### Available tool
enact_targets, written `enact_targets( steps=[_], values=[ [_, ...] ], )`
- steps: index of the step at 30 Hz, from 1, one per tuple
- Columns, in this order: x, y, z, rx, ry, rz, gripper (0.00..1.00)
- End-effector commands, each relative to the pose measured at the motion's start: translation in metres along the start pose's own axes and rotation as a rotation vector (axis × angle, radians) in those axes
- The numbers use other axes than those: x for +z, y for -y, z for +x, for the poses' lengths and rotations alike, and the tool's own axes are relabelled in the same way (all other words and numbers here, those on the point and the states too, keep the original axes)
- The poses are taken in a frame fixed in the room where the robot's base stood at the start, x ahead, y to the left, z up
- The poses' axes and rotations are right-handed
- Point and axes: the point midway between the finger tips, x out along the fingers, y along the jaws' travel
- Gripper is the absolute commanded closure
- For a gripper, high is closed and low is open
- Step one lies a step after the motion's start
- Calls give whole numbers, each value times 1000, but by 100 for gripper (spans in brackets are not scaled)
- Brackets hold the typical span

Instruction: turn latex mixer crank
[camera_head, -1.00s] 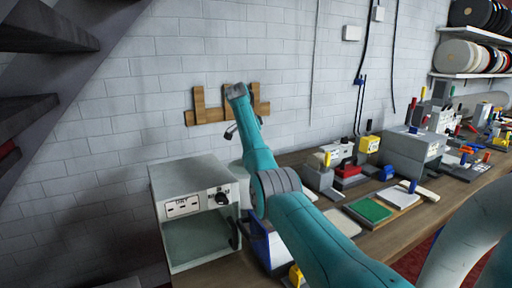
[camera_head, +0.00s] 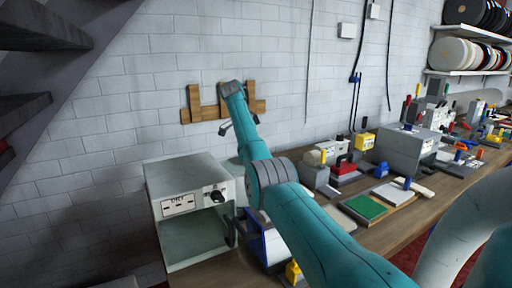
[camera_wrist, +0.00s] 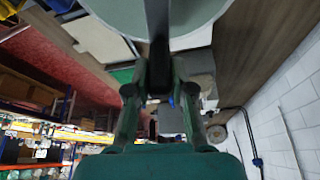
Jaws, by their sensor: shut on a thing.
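In the wrist view my gripper (camera_wrist: 160,92) has its two dark green fingers closed around the lower end of a dark bar, which seems to be the crank (camera_wrist: 158,40). The bar runs up across a pale grey-green round body, apparently the latex mixer (camera_wrist: 110,14), cut off by the top edge. In the head view my teal arm reaches over the left end of the bench and hides most of the mixer.
A grey cabinet oven (camera_head: 190,210) with a black knob stands left of my arm. A wooden rack (camera_head: 205,108) is on the brick wall behind. The wooden bench (camera_head: 410,218) to the right holds a green pad (camera_head: 364,207), a grey box (camera_head: 405,150) and several small tools.

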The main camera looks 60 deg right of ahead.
Motion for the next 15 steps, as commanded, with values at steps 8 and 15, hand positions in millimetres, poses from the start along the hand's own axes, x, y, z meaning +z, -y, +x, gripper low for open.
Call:
enact_targets(
  steps=[8, 15],
  values=[
    [1, 0, -1, -2, 1, -2, 52],
    [0, 0, -2, -2, 1, -2, 52]
  ],
)
